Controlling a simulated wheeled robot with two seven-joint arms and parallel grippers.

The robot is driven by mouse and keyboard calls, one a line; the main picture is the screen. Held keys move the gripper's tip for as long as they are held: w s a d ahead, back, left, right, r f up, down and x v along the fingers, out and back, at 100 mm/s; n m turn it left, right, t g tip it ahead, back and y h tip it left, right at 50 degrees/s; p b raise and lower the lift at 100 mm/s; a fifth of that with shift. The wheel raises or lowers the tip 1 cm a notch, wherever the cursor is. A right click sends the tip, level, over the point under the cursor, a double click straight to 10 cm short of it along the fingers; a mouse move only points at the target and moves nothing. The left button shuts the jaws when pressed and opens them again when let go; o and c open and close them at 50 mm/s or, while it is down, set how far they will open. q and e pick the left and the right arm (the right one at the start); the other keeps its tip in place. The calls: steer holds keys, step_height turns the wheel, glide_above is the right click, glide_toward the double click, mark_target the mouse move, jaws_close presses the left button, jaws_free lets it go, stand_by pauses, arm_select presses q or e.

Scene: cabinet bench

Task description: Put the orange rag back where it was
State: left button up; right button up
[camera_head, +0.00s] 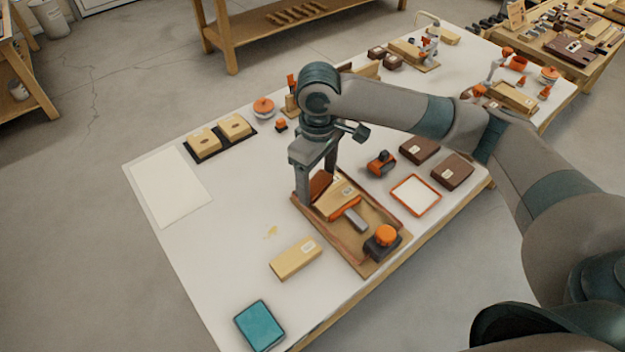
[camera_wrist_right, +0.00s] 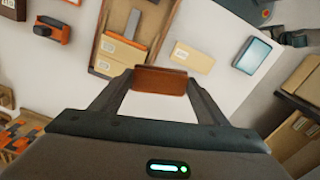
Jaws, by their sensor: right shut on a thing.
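My right gripper (camera_head: 316,188) points down over the far left end of a wooden tray (camera_head: 362,268). It is shut on a rust-orange piece, seemingly the orange rag (camera_head: 321,181). In the right wrist view the rag (camera_wrist_right: 160,80) spans the gap between the fingertips (camera_wrist_right: 160,88). I cannot tell whether the rag touches the tray or hangs just above it. The tray holds a pale wooden block (camera_head: 336,197), an orange-and-grey tool (camera_head: 350,214) and a dark block with an orange knob (camera_head: 386,235). My left gripper is not in view.
A loose wooden block (camera_head: 296,259) and a teal box (camera_head: 259,325) lie left of the tray. An orange-framed white pad (camera_head: 415,195), brown boxes (camera_head: 452,171) and an orange tool (camera_head: 381,163) lie to its right. A white sheet (camera_head: 170,188) lies at the left, with bare tabletop nearby.

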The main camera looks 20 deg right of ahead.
steer(key=s+d+m+b, duration=0.2)
steer(key=s+m+b, duration=0.2)
steer(key=s+m, duration=0.3)
steer(key=shift+s+r, duration=0.3)
steer(key=shift+r, duration=0.15)
steer(key=shift+d, duration=0.1)
